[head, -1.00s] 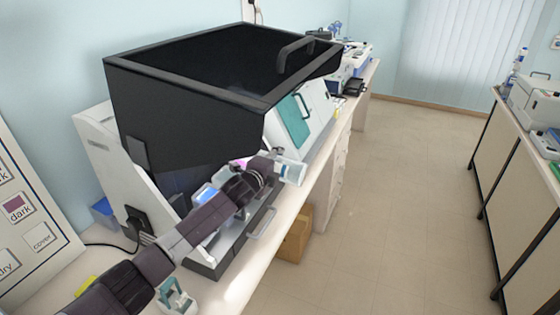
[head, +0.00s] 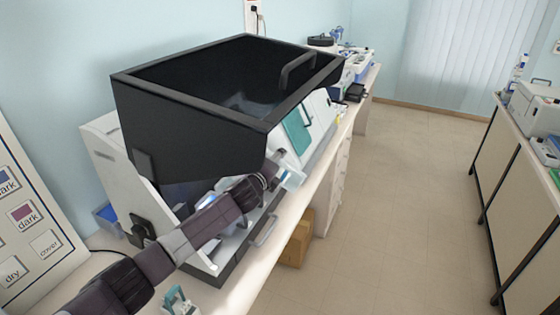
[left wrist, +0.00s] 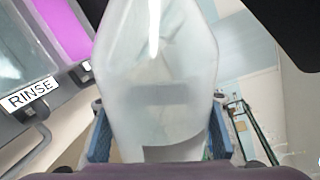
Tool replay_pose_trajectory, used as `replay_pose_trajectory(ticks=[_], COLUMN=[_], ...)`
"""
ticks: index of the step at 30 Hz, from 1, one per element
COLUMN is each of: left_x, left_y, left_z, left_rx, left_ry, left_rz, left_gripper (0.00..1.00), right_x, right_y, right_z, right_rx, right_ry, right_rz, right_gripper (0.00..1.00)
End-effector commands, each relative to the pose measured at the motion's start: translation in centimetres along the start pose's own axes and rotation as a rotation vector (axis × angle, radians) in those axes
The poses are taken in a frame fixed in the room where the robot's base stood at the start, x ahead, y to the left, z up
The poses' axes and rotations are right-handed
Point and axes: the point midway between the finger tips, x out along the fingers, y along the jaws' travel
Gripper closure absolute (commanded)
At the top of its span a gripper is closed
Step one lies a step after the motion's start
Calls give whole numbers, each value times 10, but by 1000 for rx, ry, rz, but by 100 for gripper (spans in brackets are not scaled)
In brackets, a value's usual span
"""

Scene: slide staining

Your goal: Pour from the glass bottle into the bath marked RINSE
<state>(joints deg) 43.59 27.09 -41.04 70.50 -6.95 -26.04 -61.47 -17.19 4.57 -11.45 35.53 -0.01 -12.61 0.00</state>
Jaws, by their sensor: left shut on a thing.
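My left gripper (head: 274,178) is shut on the clear glass bottle (head: 291,178) at the front of the black-hooded station. In the left wrist view the bottle (left wrist: 160,75) fills the middle, between the two blue finger pads. Its far end runs out of the top of the picture, so its mouth is hidden. A white RINSE label (left wrist: 30,95) is on the grey bath edge at the left of that view. A magenta patch (left wrist: 62,28) lies beyond it. In the head view the baths are mostly hidden by my arm and the hood. My right gripper is not in view.
The black hood (head: 190,117) overhangs the baths and my left arm. A sign board (head: 30,220) leans at the left. A small teal-and-white item (head: 178,300) stands at the bench front. A cardboard box (head: 297,240) is under the bench. The floor at right is clear.

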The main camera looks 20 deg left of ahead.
Motion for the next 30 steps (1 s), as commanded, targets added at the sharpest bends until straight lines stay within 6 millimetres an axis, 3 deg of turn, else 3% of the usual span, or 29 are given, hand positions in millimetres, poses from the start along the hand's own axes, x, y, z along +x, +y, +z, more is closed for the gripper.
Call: replay_pose_trajectory(ticks=[8, 21, 30], left_x=[0, -2, -2], left_y=[-2, -10, -9], left_z=[2, 30, 30], left_rx=[12, 289, 303], left_ry=[-4, -69, -72], left_rz=[-3, 1, 1], left_gripper=[100, 100, 100], right_x=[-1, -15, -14], right_y=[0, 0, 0], right_z=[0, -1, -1], right_rx=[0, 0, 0], right_ry=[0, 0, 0], right_rz=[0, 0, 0], right_gripper=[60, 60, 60])
